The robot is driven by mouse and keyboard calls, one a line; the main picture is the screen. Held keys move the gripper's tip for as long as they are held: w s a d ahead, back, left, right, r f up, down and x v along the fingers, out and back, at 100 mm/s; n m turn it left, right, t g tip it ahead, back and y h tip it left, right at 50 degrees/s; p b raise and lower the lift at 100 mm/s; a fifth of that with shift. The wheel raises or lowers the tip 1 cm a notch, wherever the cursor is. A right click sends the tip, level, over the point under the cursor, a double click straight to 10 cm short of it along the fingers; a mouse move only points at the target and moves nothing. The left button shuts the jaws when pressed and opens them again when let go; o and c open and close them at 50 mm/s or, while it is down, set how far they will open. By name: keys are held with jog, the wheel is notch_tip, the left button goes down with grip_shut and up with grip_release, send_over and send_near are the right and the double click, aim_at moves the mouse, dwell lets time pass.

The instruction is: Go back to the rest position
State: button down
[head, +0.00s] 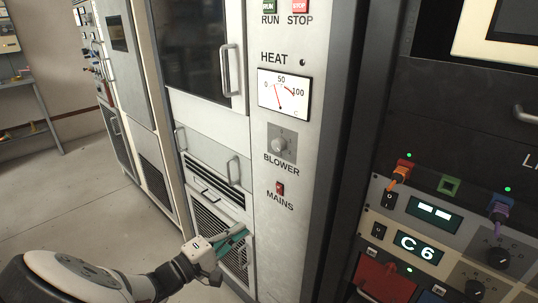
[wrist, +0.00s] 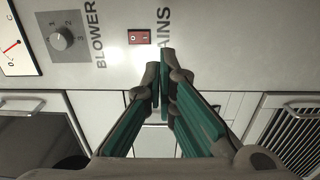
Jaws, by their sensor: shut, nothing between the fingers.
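My gripper (head: 239,233) is at the lower middle of the head view, in front of the cabinet's lower vents. Its teal fingers are closed together with nothing between them. In the wrist view the closed fingertips (wrist: 161,60) point at the pale panel, just below the red MAINS switch (wrist: 139,37) in the picture. I cannot tell whether they touch the panel. The MAINS switch also shows in the head view (head: 280,189), up and right of my gripper.
The pale cabinet carries a BLOWER knob (head: 279,145), a HEAT meter (head: 284,92), RUN (head: 269,6) and STOP (head: 300,6) buttons, and protruding door handles (head: 226,70). A dark rack with a C6 display (head: 418,247) stands at right. Open floor (head: 80,205) lies at left.

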jog(key=s+d+r+m+g+y, duration=0.15)
jog(key=d+r+g, duration=0.25)
jog(key=d, duration=0.4)
jog(key=s+d+r+m+g, duration=0.3)
jog(key=d+r+g, duration=0.15)
jog(key=d, duration=0.35)
jog(key=s+d+r+m+g, duration=0.25)
jog(key=d+r+g, duration=0.2)
jog(key=d, duration=0.45)
jog(key=s+d+r+m+y, duration=0.1)
jog(key=s+d+r+y, duration=0.15)
jog(key=s, duration=0.55)
jog(key=s+d+r+m+y, duration=0.15)
jog(key=s+y, duration=0.25)
jog(key=s, duration=0.4)
jog(key=s+d+r+m+y, duration=0.1)
jog(key=s+d+r+y, duration=0.15)
jog(key=s, duration=0.65)
notch_tip(320, 180, up, 14)
jog(key=t+p, duration=0.3)
jog(key=p, duration=0.9)
jog(key=shift+w+y+p, duration=0.3)
jog(key=shift+w+y, duration=0.05)
jog(key=shift+y, duration=0.1)
